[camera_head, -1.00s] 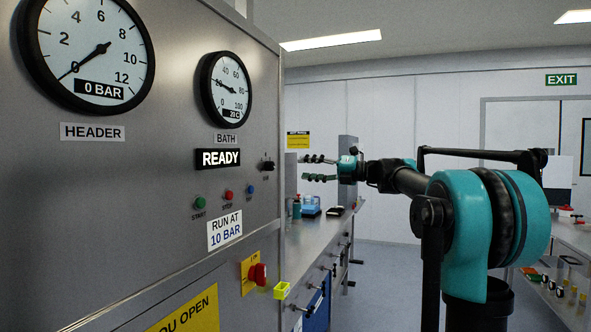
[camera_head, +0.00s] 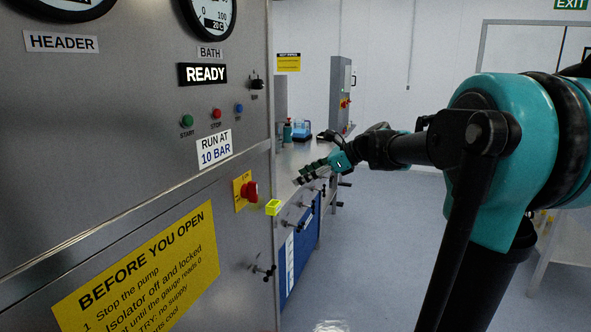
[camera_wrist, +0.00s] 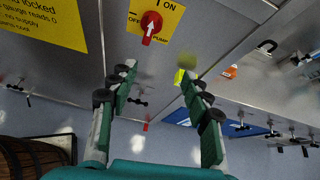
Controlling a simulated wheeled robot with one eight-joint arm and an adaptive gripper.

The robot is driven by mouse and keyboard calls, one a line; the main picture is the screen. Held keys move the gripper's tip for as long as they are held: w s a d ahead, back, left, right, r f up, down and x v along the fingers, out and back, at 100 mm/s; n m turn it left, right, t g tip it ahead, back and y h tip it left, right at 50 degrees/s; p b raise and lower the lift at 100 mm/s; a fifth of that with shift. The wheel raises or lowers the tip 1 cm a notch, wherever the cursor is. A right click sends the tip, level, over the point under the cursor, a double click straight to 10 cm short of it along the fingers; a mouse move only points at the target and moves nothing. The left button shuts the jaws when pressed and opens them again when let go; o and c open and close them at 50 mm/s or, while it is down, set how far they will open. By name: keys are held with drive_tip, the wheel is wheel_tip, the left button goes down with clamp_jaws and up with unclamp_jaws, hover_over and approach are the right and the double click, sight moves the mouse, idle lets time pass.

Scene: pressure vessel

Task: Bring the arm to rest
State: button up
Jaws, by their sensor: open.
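My arm, teal and black, reaches across the right half of the head view. My gripper (camera_head: 310,174) is at its end, in front of the bench and to the right of the panel. In the wrist view my gripper (camera_wrist: 155,95) shows its two green-padded fingers spread apart with nothing between them. The fingers point toward the lower part of the steel panel (camera_wrist: 160,75), below a red rotary switch (camera_wrist: 151,24) on a yellow plate marked ON, OFF and PUMP. The fingers look clear of the panel, though the exact gap cannot be told.
The steel panel (camera_head: 120,140) fills the left, with a READY sign (camera_head: 203,74) and small buttons. A yellow block (camera_head: 273,207) sits at its edge. A bench (camera_head: 300,155) with valve handles runs behind my gripper. A brown barrel-like object (camera_wrist: 30,158) is low in the wrist view. Floor is open.

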drive_tip(key=s+d+f+n+h, duration=0.3)
drive_tip(key=s+d+f+n, duration=0.2)
drive_tip(key=f, duration=0.5)
drive_tip(key=s+d+f+n+h, duration=0.4)
drive_tip(key=s+d+f+n, duration=0.2)
drive_tip(key=s+f+n, duration=0.3)
drive_tip(key=s+d+f+n+h, duration=0.4)
drive_tip(key=s+d+f+n, duration=0.1)
drive_tip(key=s+f, duration=0.5)
wheel_tip(320, 180, down, 2)
drive_tip(key=shift+s+d+f+n, duration=0.15)
drive_tip(key=shift+s+f+n, duration=0.1)
drive_tip(key=shift+n, duration=0.65)
